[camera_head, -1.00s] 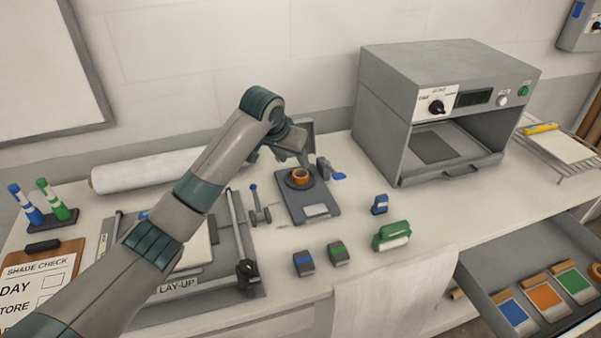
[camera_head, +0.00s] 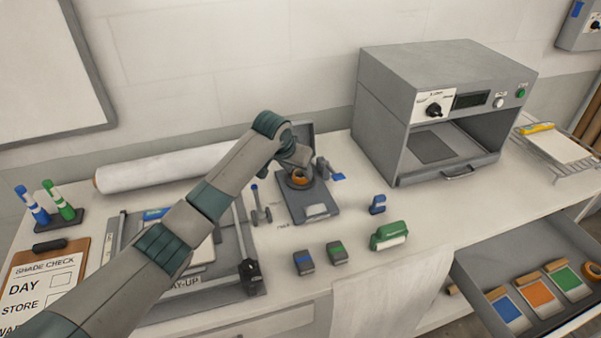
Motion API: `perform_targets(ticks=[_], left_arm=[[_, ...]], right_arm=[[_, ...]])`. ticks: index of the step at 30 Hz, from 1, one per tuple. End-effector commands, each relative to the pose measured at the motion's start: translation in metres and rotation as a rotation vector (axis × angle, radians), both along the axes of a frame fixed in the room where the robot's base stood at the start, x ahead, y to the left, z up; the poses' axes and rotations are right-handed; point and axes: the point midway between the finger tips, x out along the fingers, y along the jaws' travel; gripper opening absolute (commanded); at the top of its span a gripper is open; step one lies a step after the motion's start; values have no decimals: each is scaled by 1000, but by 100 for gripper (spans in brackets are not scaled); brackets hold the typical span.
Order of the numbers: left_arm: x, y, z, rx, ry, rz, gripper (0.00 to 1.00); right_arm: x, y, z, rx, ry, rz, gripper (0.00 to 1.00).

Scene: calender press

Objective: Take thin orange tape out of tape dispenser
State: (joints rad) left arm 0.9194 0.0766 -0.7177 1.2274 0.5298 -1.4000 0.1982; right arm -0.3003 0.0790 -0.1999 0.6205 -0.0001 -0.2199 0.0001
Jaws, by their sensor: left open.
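An orange tape roll (camera_head: 299,181) sits on a grey stand with a flat base (camera_head: 316,211), which seems to be the tape dispenser. My left gripper (camera_head: 302,172) is right over the roll and hides its upper part. It is open, but its fingers are small and partly hidden, so I cannot tell whether they touch the roll. Another orange roll (camera_head: 592,272) lies at the right edge of the open drawer. My right gripper is not in view.
A grey press (camera_head: 385,105) stands to the right. A lay-up board (camera_head: 245,230) is at left. An open drawer (camera_head: 480,262) juts out front right.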

Motion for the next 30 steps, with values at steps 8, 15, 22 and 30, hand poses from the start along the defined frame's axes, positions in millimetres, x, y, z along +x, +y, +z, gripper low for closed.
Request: perform_targets(ticks=[8,15,22,30], left_arm=[[8,-4,-15,0,-2,0,43],[8,-4,-15,0,-2,0,43],[8,-4,-15,0,-2,0,36],[8,-4,-15,0,-2,0,17]], right_arm=[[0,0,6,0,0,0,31],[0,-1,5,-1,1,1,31],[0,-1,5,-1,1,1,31],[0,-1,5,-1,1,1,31]])
